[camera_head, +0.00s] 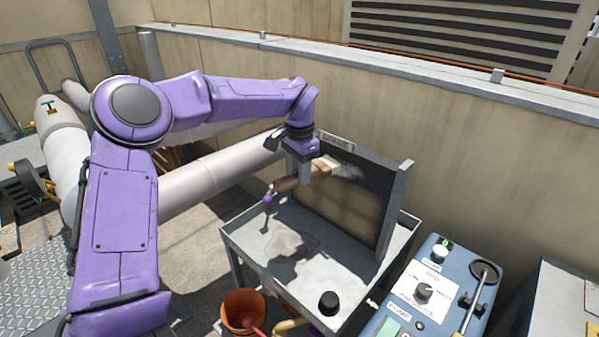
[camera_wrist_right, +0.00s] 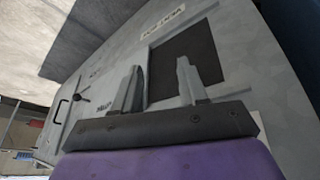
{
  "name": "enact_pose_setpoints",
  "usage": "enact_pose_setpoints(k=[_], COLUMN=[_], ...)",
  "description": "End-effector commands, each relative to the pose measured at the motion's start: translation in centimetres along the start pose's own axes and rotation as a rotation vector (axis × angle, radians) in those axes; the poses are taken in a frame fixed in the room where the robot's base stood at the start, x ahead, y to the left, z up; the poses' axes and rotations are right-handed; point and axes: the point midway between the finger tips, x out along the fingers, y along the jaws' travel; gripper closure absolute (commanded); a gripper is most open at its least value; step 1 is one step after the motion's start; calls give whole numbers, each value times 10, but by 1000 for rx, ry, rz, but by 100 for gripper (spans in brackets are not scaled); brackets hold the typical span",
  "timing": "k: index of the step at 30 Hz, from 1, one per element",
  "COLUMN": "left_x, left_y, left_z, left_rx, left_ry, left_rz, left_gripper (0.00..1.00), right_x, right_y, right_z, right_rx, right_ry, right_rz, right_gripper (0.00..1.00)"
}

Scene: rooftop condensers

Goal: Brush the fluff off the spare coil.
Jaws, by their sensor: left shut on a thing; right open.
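My left gripper (camera_head: 304,178) is shut on a brush (camera_head: 290,184) with a wooden handle. The brush's pale bristles (camera_head: 347,172) are at the upper part of the coil face; I cannot tell whether they touch it. My right gripper (camera_wrist_right: 158,88) is open and empty in the right wrist view, in front of a grey panel (camera_wrist_right: 235,45). It does not show in the head view.
A black knob-like object (camera_head: 329,302) is at the cart's front edge. An orange bucket (camera_head: 243,311) is below. A blue control box (camera_head: 425,290) stands to the right. Large pale pipes (camera_head: 215,178) run at left, and a beige wall stands behind the coil.

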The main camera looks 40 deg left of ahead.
Motion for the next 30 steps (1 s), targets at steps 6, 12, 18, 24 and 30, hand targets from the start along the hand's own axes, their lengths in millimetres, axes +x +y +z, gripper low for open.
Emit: enact_pose_setpoints(k=[6,12,18,24,30], left_x=[21,30,19,2,-14], left_y=[0,0,0,0,0], left_z=[1,2,1,1,0], left_rx=[0,-1,-1,-2,0], left_ry=[1,1,1,1,2], left_rz=[-1,0,0,0,-1], left_gripper=[100,100,100,100,100], right_x=[22,32,25,17,10], right_y=[-2,-3,-2,-2,-1], right_z=[9,13,10,7,4], right_rx=[0,0,0,0,0], right_ry=[0,0,0,0,0], right_rz=[0,0,0,0,0], right_gripper=[57,57,57,57,57])
